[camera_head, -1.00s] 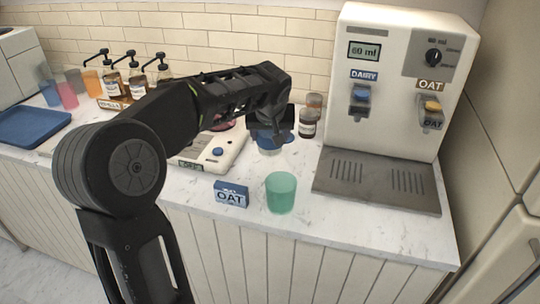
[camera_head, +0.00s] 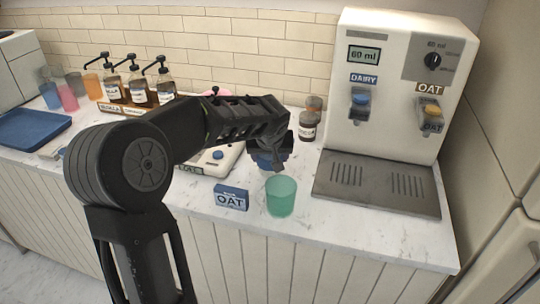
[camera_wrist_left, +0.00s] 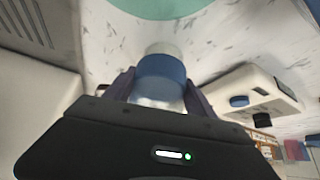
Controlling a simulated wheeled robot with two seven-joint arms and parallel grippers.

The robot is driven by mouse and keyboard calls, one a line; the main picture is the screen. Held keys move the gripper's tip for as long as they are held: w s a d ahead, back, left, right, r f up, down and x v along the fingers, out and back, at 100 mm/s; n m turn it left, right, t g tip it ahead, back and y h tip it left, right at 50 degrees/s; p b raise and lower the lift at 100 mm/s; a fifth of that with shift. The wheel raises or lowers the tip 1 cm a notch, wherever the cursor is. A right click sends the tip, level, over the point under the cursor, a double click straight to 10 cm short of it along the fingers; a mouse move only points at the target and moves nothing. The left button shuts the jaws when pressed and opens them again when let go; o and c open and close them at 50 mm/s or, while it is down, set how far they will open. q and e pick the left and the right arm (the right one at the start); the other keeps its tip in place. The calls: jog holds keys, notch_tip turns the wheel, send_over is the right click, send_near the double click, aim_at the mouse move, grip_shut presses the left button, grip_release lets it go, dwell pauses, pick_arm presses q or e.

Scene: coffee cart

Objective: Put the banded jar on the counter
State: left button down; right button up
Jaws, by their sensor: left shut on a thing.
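The banded jar shows in the left wrist view as a pale, see-through jar with a wide blue band (camera_wrist_left: 162,78). It sits between the two dark fingers of my left gripper (camera_wrist_left: 160,88), which is shut on it. In the head view my left gripper (camera_head: 276,153) is over the counter (camera_head: 335,228), just behind the green cup. The jar (camera_head: 264,163) shows as a blue patch, partly hidden by the gripper. I cannot tell whether its base touches the counter. My right gripper is not in view.
A white scale-like device (camera_head: 220,160) lies to the left. The milk dispenser (camera_head: 390,90) stands right. Small brown bottles (camera_head: 308,125) stand behind.

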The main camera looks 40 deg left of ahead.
pick_arm(q)
jog(key=shift+r, duration=0.1)
jog(key=shift+c, duration=1.5)
grip_release()
jog(key=shift+d+r, duration=0.1)
jog(key=b+v, duration=0.1)
jog(key=v, duration=1)
jog(key=shift+s+r+b, duration=0.25)
jog(key=shift+r+b, duration=0.05)
jog(key=shift+d, duration=0.1)
